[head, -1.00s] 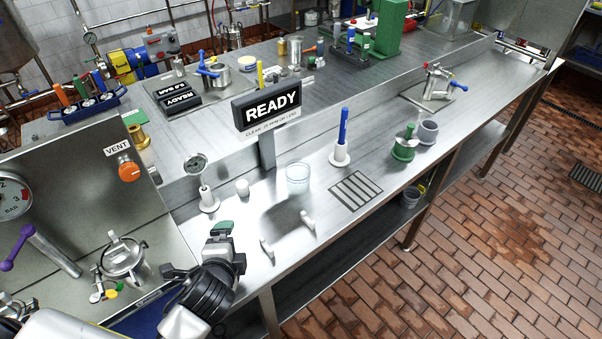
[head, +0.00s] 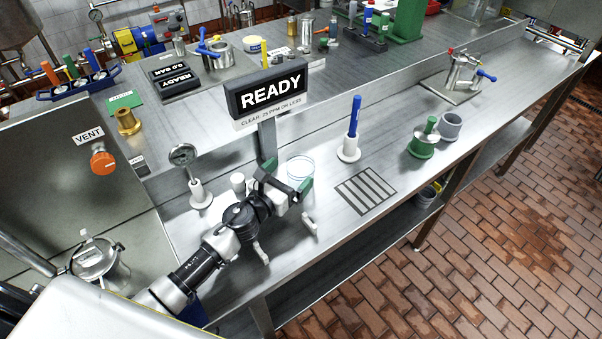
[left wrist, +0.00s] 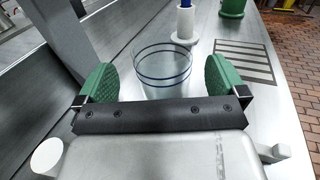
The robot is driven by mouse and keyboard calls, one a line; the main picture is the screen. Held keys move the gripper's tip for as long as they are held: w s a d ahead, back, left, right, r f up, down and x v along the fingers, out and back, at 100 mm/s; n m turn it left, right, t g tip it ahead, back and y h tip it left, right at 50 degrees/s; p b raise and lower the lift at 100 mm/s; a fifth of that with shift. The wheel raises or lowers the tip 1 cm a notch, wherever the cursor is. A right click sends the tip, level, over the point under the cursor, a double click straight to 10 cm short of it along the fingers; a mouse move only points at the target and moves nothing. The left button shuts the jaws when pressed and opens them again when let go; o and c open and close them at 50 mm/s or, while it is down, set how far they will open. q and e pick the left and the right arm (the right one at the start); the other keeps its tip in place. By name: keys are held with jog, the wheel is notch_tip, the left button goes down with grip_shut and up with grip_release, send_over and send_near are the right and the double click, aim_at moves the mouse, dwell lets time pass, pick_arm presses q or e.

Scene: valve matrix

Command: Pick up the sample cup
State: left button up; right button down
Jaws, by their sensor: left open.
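The sample cup (head: 301,166) is a clear cup with blue lines near its rim. It stands on the steel bench below the READY sign. In the left wrist view the cup (left wrist: 161,70) appears upright and empty, ahead of and between the two green finger pads. My left gripper (head: 283,181) is open and reaches towards the cup from the front left. In the left wrist view the left gripper (left wrist: 160,85) holds nothing, and I cannot tell whether a pad touches the cup. In the head view the gripper hides the cup's lower part. My right gripper is not in view.
The READY sign (head: 268,92) on its post stands behind the cup. A small white cylinder (head: 238,183) and a gauge (head: 183,155) are to the left. A blue-handled tool (head: 354,117) and a slotted drain (head: 366,190) are to the right.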

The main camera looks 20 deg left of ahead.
aim_at(308, 157)
pick_arm(q)
jog(key=x, duration=0.5)
jog(key=shift+d+p, duration=0.15)
jog(key=shift+p, duration=0.15)
jog(key=shift+s, duration=0.15)
jog(key=shift+c, duration=0.8)
jog(key=c, duration=0.8)
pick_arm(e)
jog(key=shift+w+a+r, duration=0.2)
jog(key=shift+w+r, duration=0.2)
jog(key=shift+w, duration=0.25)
pick_arm(q)
jog(key=shift+r, duration=0.1)
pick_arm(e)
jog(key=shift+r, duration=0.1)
